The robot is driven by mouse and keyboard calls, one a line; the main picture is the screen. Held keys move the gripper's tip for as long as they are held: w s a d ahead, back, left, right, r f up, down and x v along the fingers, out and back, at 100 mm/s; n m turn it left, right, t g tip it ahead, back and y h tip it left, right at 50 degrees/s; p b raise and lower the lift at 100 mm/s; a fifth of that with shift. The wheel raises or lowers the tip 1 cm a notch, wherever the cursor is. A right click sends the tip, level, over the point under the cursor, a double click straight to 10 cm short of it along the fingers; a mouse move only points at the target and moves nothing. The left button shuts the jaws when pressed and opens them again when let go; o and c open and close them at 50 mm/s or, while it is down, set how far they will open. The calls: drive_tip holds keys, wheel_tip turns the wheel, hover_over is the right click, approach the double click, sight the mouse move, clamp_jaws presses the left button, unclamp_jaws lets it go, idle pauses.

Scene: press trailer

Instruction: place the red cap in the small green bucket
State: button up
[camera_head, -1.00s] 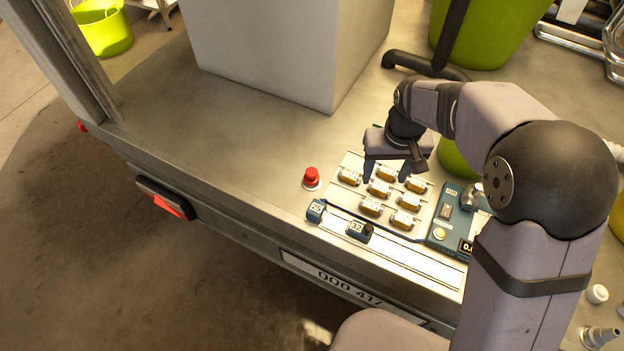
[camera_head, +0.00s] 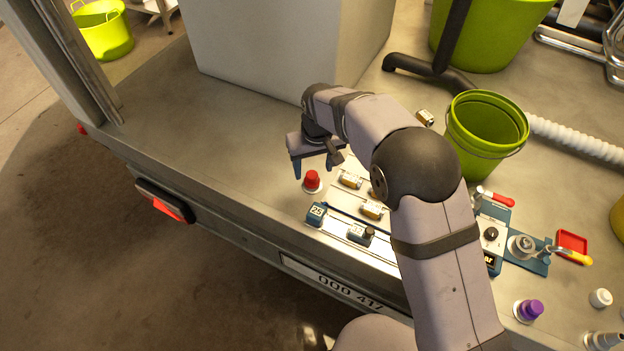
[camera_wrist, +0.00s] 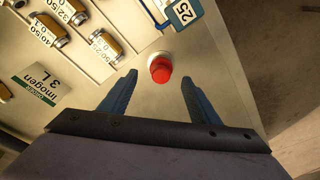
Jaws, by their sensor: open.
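The red cap (camera_head: 312,179) sits upright on a pale round base on the metal trailer bed, left of the numbered panel. In the wrist view the red cap (camera_wrist: 161,70) lies ahead of and between the two blue fingertips, apart from them. My gripper (camera_head: 310,172) is open and empty, close to the cap; its fingers show spread apart in the wrist view (camera_wrist: 158,80). The small green bucket (camera_head: 487,130) stands upright right of my arm, its rim open and its inside empty as far as I see.
Blocks marked 25 (camera_head: 316,214) and 32 (camera_head: 360,234) sit on a rail just in front of the cap. A tall white box (camera_head: 270,50) stands behind. A larger green bucket (camera_head: 490,35), a ribbed hose (camera_head: 575,140) and a purple cap (camera_head: 530,309) are to the right.

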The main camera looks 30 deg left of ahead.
sight(312, 174)
drive_tip(key=shift+w+a+f+p, duration=0.2)
drive_tip(key=shift+f+p, duration=0.15)
drive_tip(key=shift+f, duration=0.95)
drive_tip(key=shift+w+a+f+p, duration=0.15)
drive_tip(key=shift+f+p, duration=0.2)
drive_tip(key=shift+f, duration=0.9)
drive_tip(key=shift+s, duration=0.1)
drive_tip(key=c, duration=1.3)
drive_tip(key=shift+r, duration=0.5)
drive_tip(key=shift+c, duration=0.7)
wheel_tip(312, 174, up, 9)
drive_tip(key=shift+r+b, duration=0.1)
drive_tip(key=shift+b, duration=0.6)
